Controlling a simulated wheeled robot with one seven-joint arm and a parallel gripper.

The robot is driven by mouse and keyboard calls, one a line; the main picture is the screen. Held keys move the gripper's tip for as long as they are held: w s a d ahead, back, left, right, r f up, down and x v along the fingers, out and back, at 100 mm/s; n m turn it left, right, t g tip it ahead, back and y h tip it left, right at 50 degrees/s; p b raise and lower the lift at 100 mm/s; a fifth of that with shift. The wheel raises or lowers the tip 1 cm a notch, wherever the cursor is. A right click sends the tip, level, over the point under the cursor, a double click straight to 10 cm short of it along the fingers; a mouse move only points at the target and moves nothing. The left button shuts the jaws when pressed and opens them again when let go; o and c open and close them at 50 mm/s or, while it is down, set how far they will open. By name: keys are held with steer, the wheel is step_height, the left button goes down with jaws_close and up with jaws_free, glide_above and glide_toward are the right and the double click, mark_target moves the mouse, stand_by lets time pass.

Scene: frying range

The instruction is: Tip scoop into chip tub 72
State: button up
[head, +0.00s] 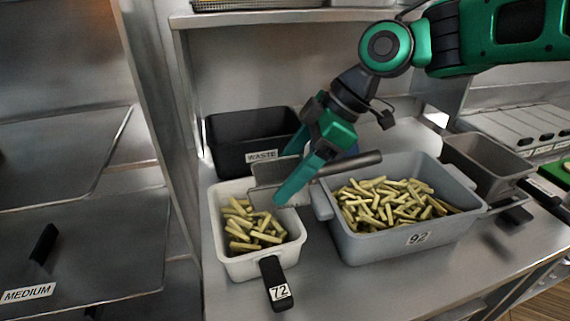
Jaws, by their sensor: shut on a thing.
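The white chip tub 72 (227,266) stands on the steel counter with a black handle labelled 72 at its front. Several chips (253,225) lie inside it. My gripper (289,178) reaches down from the upper right, its green fingers shut on the metal scoop (345,165). The scoop is above the back right of tub 72, with its handle pointing right over the grey tub's edge. Its flat metal part faces my view, partly covered by a finger. I cannot tell whether chips are in it.
A grey tub labelled 92 (377,246), full of chips, stands right of tub 72. A black WASTE tub (229,158) is behind. A smaller grey-brown pan (486,170) is at right. A steel upright (165,110) stands at left. The front counter is clear.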

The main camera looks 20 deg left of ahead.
steer(key=shift+w+d+f+g+y, duration=0.15)
steer(key=shift+d+f+g+y, duration=0.15)
steer(key=shift+d+f+y, duration=0.6)
steer(key=shift+a+r, duration=0.2)
steer(key=shift+r, duration=0.35)
steer(key=shift+a+r, duration=0.2)
steer(key=shift+r, duration=1)
